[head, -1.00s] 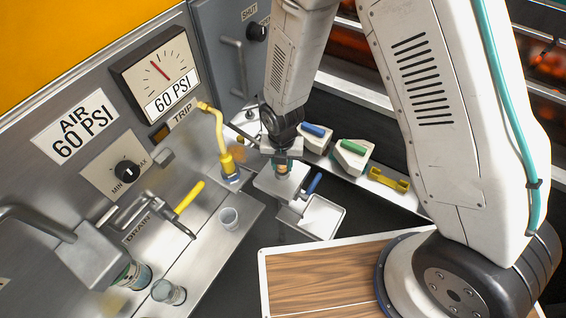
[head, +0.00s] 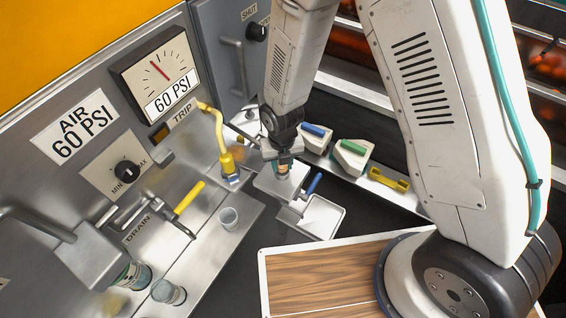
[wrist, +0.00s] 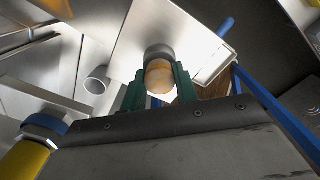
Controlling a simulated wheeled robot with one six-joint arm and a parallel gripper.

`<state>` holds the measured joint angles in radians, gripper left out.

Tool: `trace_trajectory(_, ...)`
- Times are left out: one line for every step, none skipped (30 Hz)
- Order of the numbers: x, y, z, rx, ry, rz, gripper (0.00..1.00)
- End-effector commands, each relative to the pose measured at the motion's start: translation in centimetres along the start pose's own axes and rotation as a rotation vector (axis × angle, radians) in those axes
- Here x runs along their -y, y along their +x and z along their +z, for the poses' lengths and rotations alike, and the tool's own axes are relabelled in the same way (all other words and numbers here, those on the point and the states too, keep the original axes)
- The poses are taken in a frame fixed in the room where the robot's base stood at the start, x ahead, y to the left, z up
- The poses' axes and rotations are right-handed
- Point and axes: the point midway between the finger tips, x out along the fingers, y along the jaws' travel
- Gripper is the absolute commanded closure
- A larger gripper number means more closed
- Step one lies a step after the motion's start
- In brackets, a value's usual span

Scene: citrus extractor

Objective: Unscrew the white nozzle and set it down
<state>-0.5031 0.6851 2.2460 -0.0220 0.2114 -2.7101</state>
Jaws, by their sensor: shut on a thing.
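My gripper (head: 284,164) is low over a pale square block (head: 266,181) left of the tray. In the wrist view its green fingers (wrist: 159,74) are shut on a tan, round-ended piece (wrist: 159,82) with a grey collar (wrist: 158,53). The piece is upright over the pale plate (wrist: 127,38); the fingers hide its sides. I cannot tell whether it is still attached below. No clearly white nozzle shows apart from this held piece, and I cannot tell if it is the nozzle.
A white tray (head: 322,219) lies right of the block, with a blue handle (head: 314,184) beside it. A yellow hose fitting (head: 227,163) and a small cup (head: 229,217) stand to the left. Blue- and green-topped holders (head: 350,156) are behind. A wooden board (head: 320,284) is in front.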

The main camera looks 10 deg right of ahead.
Motion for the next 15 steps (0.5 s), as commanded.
trace_trajectory(0.01,0.03,-0.11,-0.002,-0.025,-0.001,0.83)
trace_trajectory(0.01,0.03,-0.12,-0.002,-0.050,-0.001,0.83)
trace_trajectory(0.01,0.02,-0.11,-0.002,-0.084,-0.001,0.83)
trace_trajectory(0.01,0.02,-0.12,-0.002,-0.107,-0.001,0.83)
trace_trajectory(0.00,0.02,-0.12,-0.002,-0.124,-0.001,0.83)
trace_trajectory(0.00,0.02,-0.12,-0.002,-0.139,-0.001,0.83)
trace_trajectory(0.00,0.02,-0.11,-0.002,-0.144,-0.001,0.83)
trace_trajectory(0.00,0.02,-0.12,-0.002,-0.145,-0.001,0.83)
trace_trajectory(0.00,0.02,-0.12,-0.002,-0.144,-0.001,0.83)
trace_trajectory(0.00,0.02,-0.12,-0.002,-0.144,-0.001,0.83)
trace_trajectory(0.00,0.02,-0.12,-0.002,-0.144,-0.001,0.83)
trace_trajectory(-0.01,0.02,-0.12,-0.002,-0.143,-0.001,0.83)
trace_trajectory(-0.01,0.02,-0.12,-0.002,-0.144,-0.001,0.83)
trace_trajectory(-0.01,0.02,-0.11,-0.002,-0.152,-0.001,0.83)
trace_trajectory(-0.01,0.02,-0.12,-0.001,-0.175,-0.001,0.83)
